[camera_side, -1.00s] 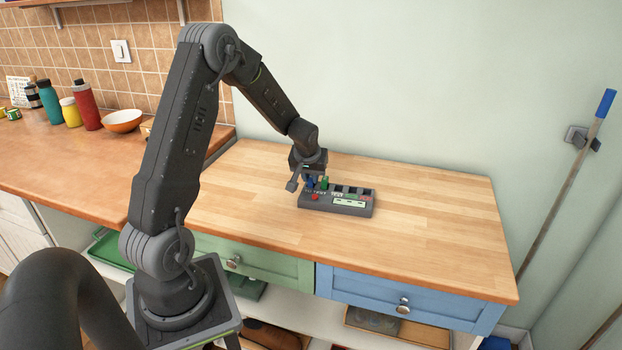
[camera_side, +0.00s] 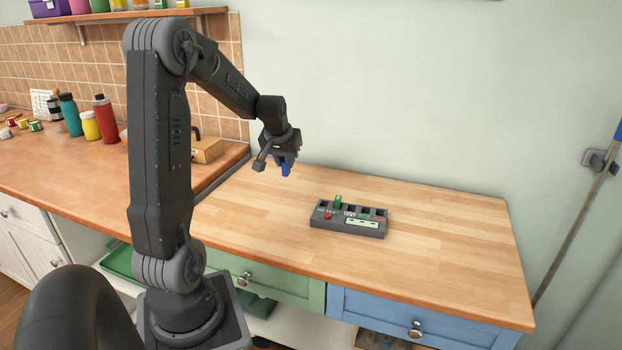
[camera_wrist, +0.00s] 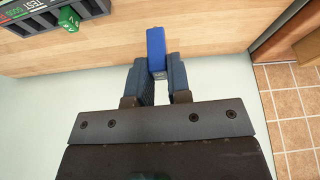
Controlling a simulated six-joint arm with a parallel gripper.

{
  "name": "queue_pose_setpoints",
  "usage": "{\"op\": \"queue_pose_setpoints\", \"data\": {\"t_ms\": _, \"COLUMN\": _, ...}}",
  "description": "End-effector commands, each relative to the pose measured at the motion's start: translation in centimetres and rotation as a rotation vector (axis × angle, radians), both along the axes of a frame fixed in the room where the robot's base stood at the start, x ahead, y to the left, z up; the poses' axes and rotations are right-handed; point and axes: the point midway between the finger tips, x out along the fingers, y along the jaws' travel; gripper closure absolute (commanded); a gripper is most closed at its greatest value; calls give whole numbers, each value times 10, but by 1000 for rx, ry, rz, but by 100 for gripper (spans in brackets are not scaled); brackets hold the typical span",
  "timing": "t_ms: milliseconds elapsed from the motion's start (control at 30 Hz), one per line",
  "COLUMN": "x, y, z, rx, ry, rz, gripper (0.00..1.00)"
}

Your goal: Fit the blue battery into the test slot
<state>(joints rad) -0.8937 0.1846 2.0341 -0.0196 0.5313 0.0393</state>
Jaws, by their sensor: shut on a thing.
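My gripper (camera_side: 282,160) is shut on the blue battery (camera_side: 286,169) and holds it above the back left of the wooden worktop, apart from the tester. In the wrist view the blue battery (camera_wrist: 156,47) sticks out beyond the fingers of my gripper (camera_wrist: 157,72). The dark grey battery tester (camera_side: 322,224) lies on the worktop to the right and below, with several slots along its back, a red button and a pale label panel marked TEST. A green battery (camera_side: 337,201) stands in one of its slots; it also shows in the wrist view (camera_wrist: 69,19). The slots' insides are hard to see.
The wooden worktop (camera_side: 430,230) is clear around the tester. The pale wall (camera_side: 400,100) rises behind it. A cardboard box (camera_side: 207,150) stands on the left counter, near bottles including a red one (camera_side: 106,118).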

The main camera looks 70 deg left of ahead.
Motion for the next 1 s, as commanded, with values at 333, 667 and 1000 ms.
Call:
{"op": "queue_pose_setpoints", "data": {"t_ms": 333, "x": 64, "y": -35, "z": 0, "rx": 1, "ry": 1, "rz": -7, "gripper": 100}}
{"op": "queue_pose_setpoints", "data": {"t_ms": 667, "x": 120, "y": -75, "z": -40, "rx": 1, "ry": 1, "rz": -7, "gripper": 100}}
{"op": "queue_pose_setpoints", "data": {"t_ms": 1000, "x": 155, "y": -99, "z": -65, "rx": 3, "ry": -1, "rz": -2, "gripper": 100}}
